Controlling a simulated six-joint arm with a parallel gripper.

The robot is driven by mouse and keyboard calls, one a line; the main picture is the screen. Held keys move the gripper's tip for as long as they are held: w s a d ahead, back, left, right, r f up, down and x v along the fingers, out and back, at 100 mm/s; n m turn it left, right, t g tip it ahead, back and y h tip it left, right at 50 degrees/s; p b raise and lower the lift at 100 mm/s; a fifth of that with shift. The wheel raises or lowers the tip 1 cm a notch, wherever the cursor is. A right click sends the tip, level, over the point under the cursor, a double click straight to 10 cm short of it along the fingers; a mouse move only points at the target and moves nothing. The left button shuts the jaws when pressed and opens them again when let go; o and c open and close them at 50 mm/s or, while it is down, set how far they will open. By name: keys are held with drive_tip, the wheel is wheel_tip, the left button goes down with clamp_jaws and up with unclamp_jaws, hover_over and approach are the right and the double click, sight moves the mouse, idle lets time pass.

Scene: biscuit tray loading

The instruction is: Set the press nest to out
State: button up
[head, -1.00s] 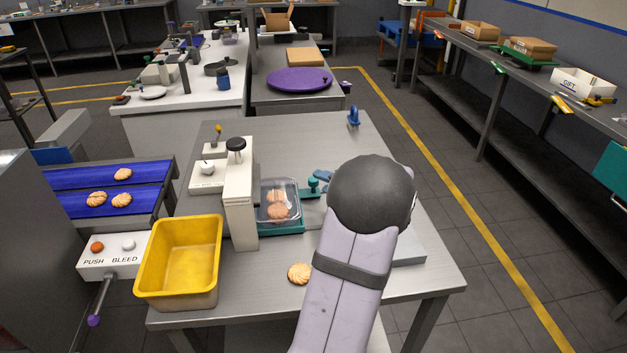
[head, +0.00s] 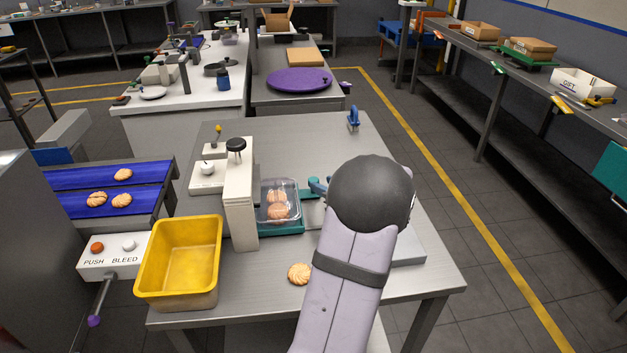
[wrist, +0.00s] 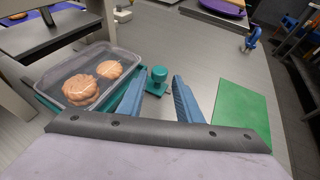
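The teal press nest (head: 288,229) lies beside the beige press (head: 240,205), on its right. My gripper (wrist: 158,82) is open, one blue finger on each side of the knob, with gaps visible between knob and fingers.
A yellow bin (head: 158,262) and a loose biscuit (head: 299,273) are at the table's front. A green panel (wrist: 215,110) lies right of my gripper. A blue clip-like object (head: 353,118) stands at the back. The back middle of the table is clear.

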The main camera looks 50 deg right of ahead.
sight(314, 180)
drive_tip(key=shift+p+x, duration=0.8)
drive_tip(key=shift+x, duration=2.7)
drive_tip(key=shift+r, duration=0.1)
drive_tip(key=shift+c, duration=0.6)
